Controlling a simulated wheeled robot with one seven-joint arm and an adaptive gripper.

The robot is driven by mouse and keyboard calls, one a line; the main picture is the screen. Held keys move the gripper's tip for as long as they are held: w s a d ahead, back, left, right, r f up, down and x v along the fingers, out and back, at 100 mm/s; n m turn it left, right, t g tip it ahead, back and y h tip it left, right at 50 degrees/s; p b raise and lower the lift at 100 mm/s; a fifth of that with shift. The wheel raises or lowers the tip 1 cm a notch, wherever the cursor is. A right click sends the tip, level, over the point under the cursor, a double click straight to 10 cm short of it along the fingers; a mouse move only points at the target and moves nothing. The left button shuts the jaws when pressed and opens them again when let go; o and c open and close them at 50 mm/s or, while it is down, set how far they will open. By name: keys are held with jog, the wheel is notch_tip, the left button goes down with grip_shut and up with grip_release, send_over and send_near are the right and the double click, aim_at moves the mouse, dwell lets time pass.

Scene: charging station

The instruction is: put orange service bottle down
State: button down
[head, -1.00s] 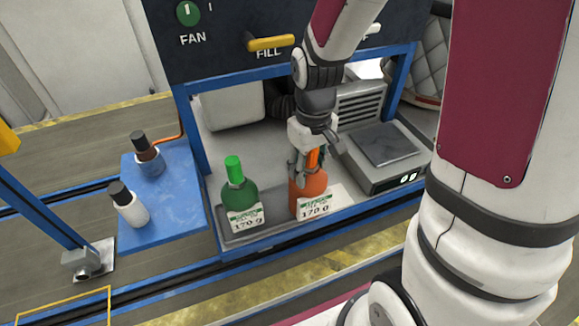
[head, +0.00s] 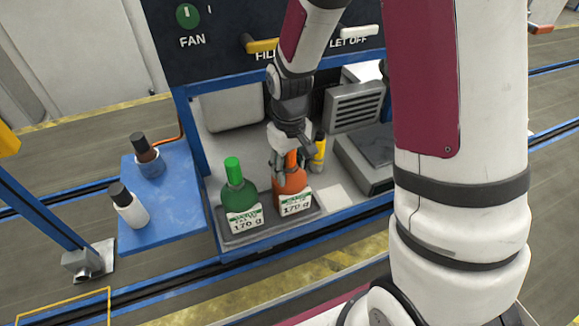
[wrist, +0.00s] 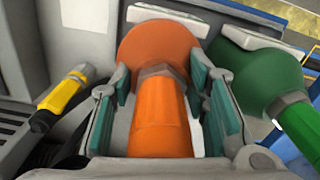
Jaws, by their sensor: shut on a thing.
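The orange service bottle (head: 290,185) stands upright, or nearly so, at the right part of a grey tray (head: 262,231), with a white 170 g label on its front. My gripper (head: 284,168) is shut on its neck from above. In the wrist view the orange bottle (wrist: 160,110) lies between my gripper's teal finger pads (wrist: 161,105). Its base is partly hidden, so I cannot tell if it touches the tray. A green bottle (head: 239,192) with a similar label stands just left of it on the tray and also shows in the wrist view (wrist: 262,80).
A scale (head: 365,160) is on the right of the bench. A white pad (head: 332,194) lies right of the tray.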

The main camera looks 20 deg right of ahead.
jog(key=c, duration=0.9)
grip_release()
jog(key=shift+f, duration=0.15)
notch_tip(320, 180, up, 12)
jog(key=shift+r, duration=0.2)
jog(key=shift+s+d+r+m+t, duration=0.1)
jog(key=shift+s+r+m+t, duration=0.55)
jog(key=shift+s+r, duration=2)
jog(key=shift+s+r+m+t, duration=0.15)
jog(key=shift+s+r+t, duration=1.1)
jog(key=shift+s, duration=2.45)
jog(key=shift+s+d+r+m+t, duration=0.1)
jog(key=shift+s+r+m+t, duration=0.4)
jog(key=shift+s+r, duration=2.25)
jog(key=shift+s+f, duration=0.4)
jog(key=shift+f, duration=0.05)
